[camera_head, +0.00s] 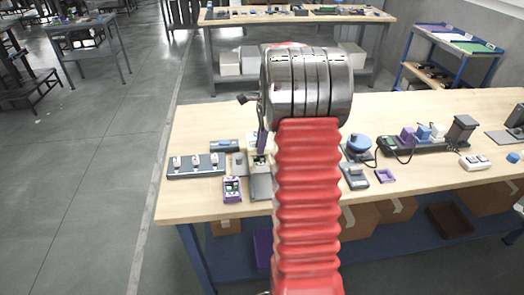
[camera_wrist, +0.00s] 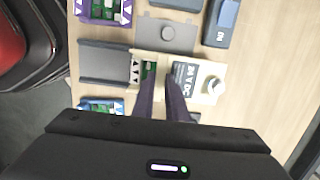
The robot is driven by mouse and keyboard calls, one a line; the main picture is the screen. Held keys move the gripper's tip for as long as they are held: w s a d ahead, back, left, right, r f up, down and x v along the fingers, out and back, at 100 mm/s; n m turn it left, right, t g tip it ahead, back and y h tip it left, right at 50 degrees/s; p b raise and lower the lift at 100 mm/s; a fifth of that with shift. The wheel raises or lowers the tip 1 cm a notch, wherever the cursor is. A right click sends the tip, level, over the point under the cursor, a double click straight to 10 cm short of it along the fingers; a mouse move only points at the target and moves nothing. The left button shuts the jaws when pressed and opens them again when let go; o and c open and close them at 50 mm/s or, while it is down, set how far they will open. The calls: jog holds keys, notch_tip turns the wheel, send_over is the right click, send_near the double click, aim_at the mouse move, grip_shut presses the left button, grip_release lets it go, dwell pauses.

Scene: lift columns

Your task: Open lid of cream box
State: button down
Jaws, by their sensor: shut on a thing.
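The cream box (camera_wrist: 209,70) lies under my gripper in the wrist view. A dark label reading 24 V DC and a pale round knob show on its right part, and a green board shows in an opening at its left. My gripper (camera_wrist: 162,84) has its two dark purple fingers down at the box's middle. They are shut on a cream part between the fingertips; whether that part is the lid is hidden. In the head view my arm and gripper cover much of the box.
A grey panel (camera_wrist: 105,64) lies directly left of the box in the wrist view. In the head view a switch block (camera_head: 196,167) sits further left.

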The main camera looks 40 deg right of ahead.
jog(key=shift+w+d, duration=0.6)
jog(key=shift+w, duration=0.3)
jog(key=shift+w+d, duration=0.6)
jog(key=shift+w, duration=0.3)
jog(key=c, duration=1.8)
grip_release()
jog(key=shift+r, duration=3.05)
